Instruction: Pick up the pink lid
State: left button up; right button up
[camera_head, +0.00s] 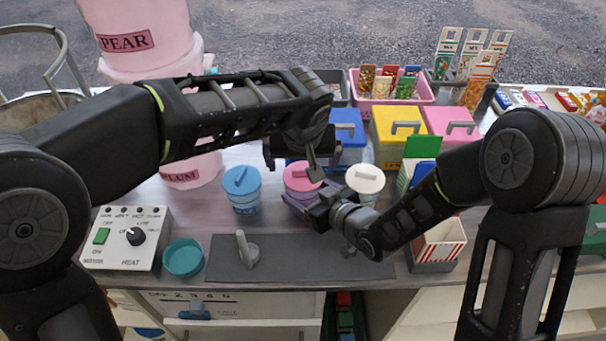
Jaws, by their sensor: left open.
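The pink lid (299,179) sits on a tub (297,199) on the counter, between a blue-lidded tub and a white-lidded tub. My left gripper (291,162) is open and comes down from above at the back of the pink lid, with one finger overlapping the lid's right side in the picture. I cannot tell if it touches. My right gripper (320,208) is in front of the pink-lidded tub and hides part of its lower right side. Its jaw opening is unclear.
The blue lid (241,180) stands left and the white lid (365,178) right. A dark mat (300,262) with a grey scoop-like tool (246,250), a teal bowl (183,257) and a heat control box (127,238) lie in front. Coloured bins (398,125) stand behind.

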aim_at(303, 170)
pick_arm(q)
jog(key=shift+x, duration=2.6)
jog(key=shift+w+d, duration=0.1)
jog(key=shift+w, duration=0.05)
jog(key=shift+r, duration=0.1)
jog(key=shift+c, duration=0.3)
jog(key=c, duration=1.2)
